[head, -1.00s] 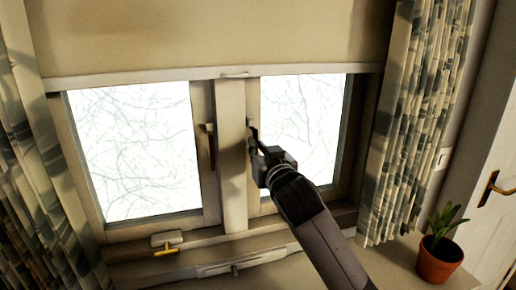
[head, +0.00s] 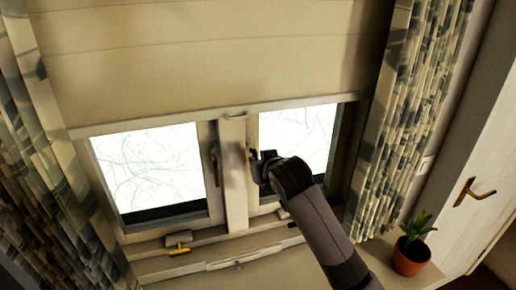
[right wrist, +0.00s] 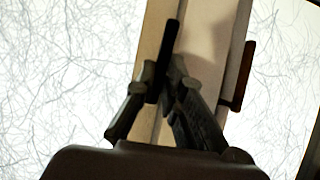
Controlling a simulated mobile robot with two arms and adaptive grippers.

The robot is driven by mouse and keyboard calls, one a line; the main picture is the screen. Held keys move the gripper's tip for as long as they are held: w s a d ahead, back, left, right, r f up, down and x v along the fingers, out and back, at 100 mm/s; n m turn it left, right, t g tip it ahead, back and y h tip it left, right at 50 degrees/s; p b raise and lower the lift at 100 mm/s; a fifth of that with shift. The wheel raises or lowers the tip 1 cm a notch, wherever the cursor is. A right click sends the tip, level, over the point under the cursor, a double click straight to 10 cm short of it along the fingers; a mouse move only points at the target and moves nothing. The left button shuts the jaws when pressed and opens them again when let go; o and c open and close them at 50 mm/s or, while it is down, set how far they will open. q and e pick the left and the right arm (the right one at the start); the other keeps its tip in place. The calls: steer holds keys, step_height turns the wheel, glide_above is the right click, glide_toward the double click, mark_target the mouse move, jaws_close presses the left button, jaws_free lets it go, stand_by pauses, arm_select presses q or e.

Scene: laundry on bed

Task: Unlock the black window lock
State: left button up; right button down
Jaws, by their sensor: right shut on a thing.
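The black window lock (right wrist: 172,45) is a dark, narrow handle on the pale frame of the right-hand window. In the right wrist view it rises between my right gripper's fingers (right wrist: 166,72); its lower part is hidden by them. My right gripper (head: 257,160) is shut on it. In the head view the gripper covers most of the lock. A brown handle (head: 215,165) on the left-hand window hangs beside the central post, apart from my gripper; it also shows in the right wrist view (right wrist: 240,75). My left gripper is out of view.
A pale blind (head: 200,60) hangs above the window, with patterned curtains (head: 415,110) on both sides. A brass-coloured latch (head: 179,250) is on the lower frame. A potted plant (head: 411,255) stands at the lower right, near a white door with a handle (head: 472,193).

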steer(key=shift+r+g+h+p, duration=0.3)
steer(key=shift+r+g+p, duration=0.25)
steer(key=shift+g+p, duration=0.4)
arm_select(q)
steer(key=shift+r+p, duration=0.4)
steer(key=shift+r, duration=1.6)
arm_select(e)
steer(key=shift+s+r+g, duration=0.1)
steer(key=shift+r+g, duration=0.05)
steer(key=shift+g, duration=0.3)
steer(key=c, duration=1.7)
jaws_free()
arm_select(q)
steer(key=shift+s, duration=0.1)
arm_select(e)
steer(key=shift+s+r, duration=0.1)
steer(key=shift+r, duration=0.1)
steer(key=v, duration=1.1)
steer(key=shift+s+r, duration=0.1)
steer(key=shift+r, duration=0.3)
